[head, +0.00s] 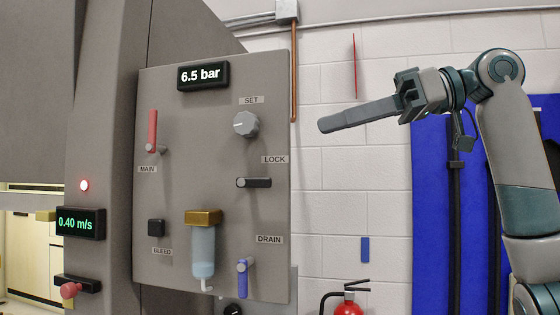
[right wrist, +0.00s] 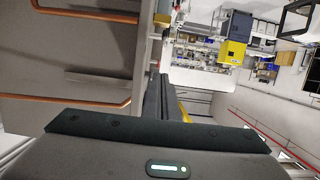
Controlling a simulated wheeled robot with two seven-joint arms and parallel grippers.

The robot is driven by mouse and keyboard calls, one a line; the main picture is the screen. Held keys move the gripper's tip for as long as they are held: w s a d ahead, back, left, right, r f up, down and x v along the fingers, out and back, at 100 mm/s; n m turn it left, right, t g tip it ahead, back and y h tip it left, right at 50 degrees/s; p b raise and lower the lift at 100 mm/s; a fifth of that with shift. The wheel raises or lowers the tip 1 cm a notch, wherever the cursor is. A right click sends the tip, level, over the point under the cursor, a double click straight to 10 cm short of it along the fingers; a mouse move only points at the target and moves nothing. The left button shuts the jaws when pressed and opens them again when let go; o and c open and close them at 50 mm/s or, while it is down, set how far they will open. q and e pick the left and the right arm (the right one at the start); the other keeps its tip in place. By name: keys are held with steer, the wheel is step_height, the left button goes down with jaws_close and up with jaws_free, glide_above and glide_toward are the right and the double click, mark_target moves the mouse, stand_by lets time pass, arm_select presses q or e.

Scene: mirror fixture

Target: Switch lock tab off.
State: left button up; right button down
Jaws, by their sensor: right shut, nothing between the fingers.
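The lock tab (head: 256,183) is a small dark horizontal bar on the grey panel (head: 170,265), just below the LOCK label (head: 274,159). Its left end looks lighter. My right gripper (head: 324,124) is to the right of the panel and higher than the tab in the head view, pointing left. Its long grey fingers are shut together with nothing between them, apart from the tab. The shut fingers also show in the right wrist view (right wrist: 161,97), where the tab is not seen. My left gripper is not in view.
The panel also bears a grey SET knob (head: 246,124), a red MAIN lever (head: 152,131), a black BLEED button (head: 156,227), a brass-topped bowl (head: 203,250) and a blue DRAIN lever (head: 242,278). A red extinguisher (head: 348,307) stands lower right. The space before the panel looks clear.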

mark_target(280, 166)
steer(key=shift+a, duration=0.15)
steer(key=p+x, duration=0.5)
steer(key=x, duration=0.4)
steer(key=shift+w+a+r, duration=0.1)
steer(key=shift+w+a, duration=0.05)
steer(key=shift+a, duration=0.1)
steer(key=shift+a+f+p, duration=0.2)
steer(key=shift+f+p, duration=0.35)
steer(key=shift+f, duration=0.45)
steer(key=shift+d+f+p, duration=0.25)
steer(key=shift+f+p, duration=0.2)
steer(key=shift+f, duration=0.5)
steer(key=shift+a+f, duration=0.1)
steer(key=shift+f, duration=0.2)
steer(key=shift+f, duration=0.1)
steer(key=shift+f+y+b, duration=0.2)
steer(key=shift+y+b, duration=0.1)
steer(key=shift+b, duration=0.35)
steer(key=shift+r, duration=0.1)
